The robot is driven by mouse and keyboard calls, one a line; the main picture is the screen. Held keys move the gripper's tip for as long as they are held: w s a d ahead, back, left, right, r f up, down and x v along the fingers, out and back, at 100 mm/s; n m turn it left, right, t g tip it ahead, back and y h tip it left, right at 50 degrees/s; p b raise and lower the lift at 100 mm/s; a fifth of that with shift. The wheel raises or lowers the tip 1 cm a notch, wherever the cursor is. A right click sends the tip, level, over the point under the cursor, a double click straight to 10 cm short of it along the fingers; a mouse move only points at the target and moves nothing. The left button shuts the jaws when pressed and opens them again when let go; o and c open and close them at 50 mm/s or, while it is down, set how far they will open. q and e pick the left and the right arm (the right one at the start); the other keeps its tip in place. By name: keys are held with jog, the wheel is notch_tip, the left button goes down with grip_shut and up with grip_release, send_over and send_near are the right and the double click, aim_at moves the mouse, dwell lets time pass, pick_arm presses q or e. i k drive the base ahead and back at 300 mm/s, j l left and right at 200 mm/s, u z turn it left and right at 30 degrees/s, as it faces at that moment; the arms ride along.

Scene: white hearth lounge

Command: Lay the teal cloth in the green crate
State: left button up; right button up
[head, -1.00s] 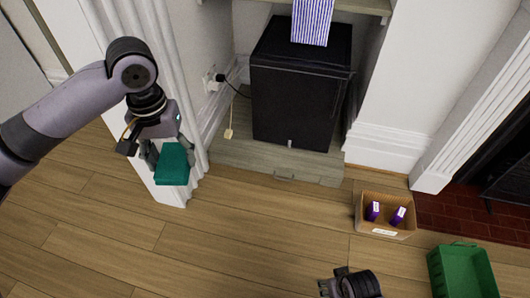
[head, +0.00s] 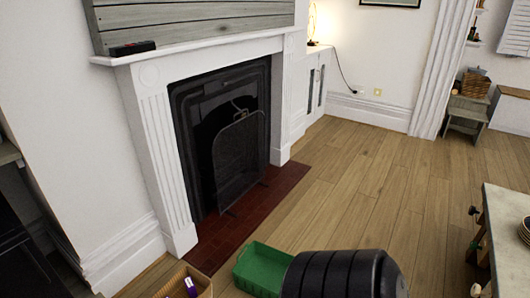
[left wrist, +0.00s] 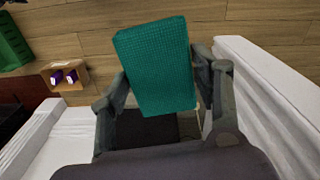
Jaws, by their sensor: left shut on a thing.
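The teal cloth (left wrist: 158,65), a folded flat block, shows in the left wrist view between the fingers of my left gripper (left wrist: 165,95). The gripper is shut on it and holds it above the floor. The cloth and this gripper are outside the head view. The green crate (head: 262,270) stands on the floor at the bottom middle of the head view, partly hidden by a dark ribbed part of my right arm. The crate also shows at the left wrist view's upper left edge (left wrist: 10,45), apart from the cloth. My right gripper's fingers are not visible.
A cardboard box (head: 203,284) with purple-and-white items stands left of the crate; it also shows in the left wrist view (left wrist: 65,88). A fireplace (head: 225,140) with a red tiled hearth (head: 240,215) lies beyond. Wooden floor (head: 350,190) is clear; a table (head: 505,225) stands right.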

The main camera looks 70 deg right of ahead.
aim_at(272, 279)
jog(key=i+l+z, duration=0.1)
jog(key=z, duration=1.75)
jog(key=i+z, duration=0.3)
jog(key=z, duration=0.15)
jog(key=i+j+z, duration=0.2)
jog(key=z, duration=0.2)
jog(key=i+j+z, duration=0.25)
jog(key=z, duration=0.2)
jog(key=i+j, duration=0.05)
jog(key=i, duration=0.05)
